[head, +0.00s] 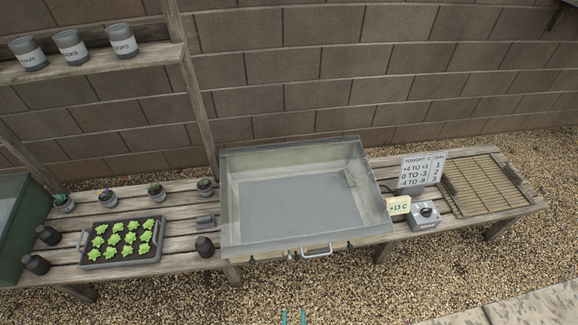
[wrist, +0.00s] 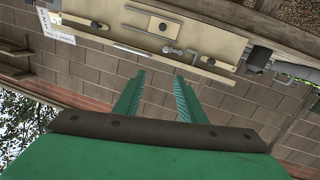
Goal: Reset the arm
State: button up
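My gripper (head: 294,316) shows in the head view only as two teal fingertips at the bottom edge, in front of the bench and below the glass-lidded frame. In the wrist view my gripper (wrist: 160,77) has two parallel teal fingers set apart, with nothing between them. The fingers point toward a pale wooden front board (wrist: 125,25) with bolts and a small metal latch, apart from it as far as I can tell. The rest of my arm is hidden in the head view.
A slatted bench carries the glass-lidded frame (head: 230,215), a seedling tray (head: 87,254), small pots, a dial box (head: 425,217), a sign (head: 421,171) and a slatted rack (head: 485,182). A shelf with labelled pots (head: 71,46) is upper left. Gravel in front is clear.

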jog(key=s+r+g, duration=0.1)
jog(key=s+r, duration=0.5)
jog(key=r, duration=0.7)
jog(key=s+a+r+m, duration=0.1)
jog(key=s+r, duration=0.5)
jog(key=r, duration=0.7)
jog(key=shift+a+m+g, duration=0.3)
jog(key=shift+g, duration=0.1)
jog(key=shift+c, duration=0.7)
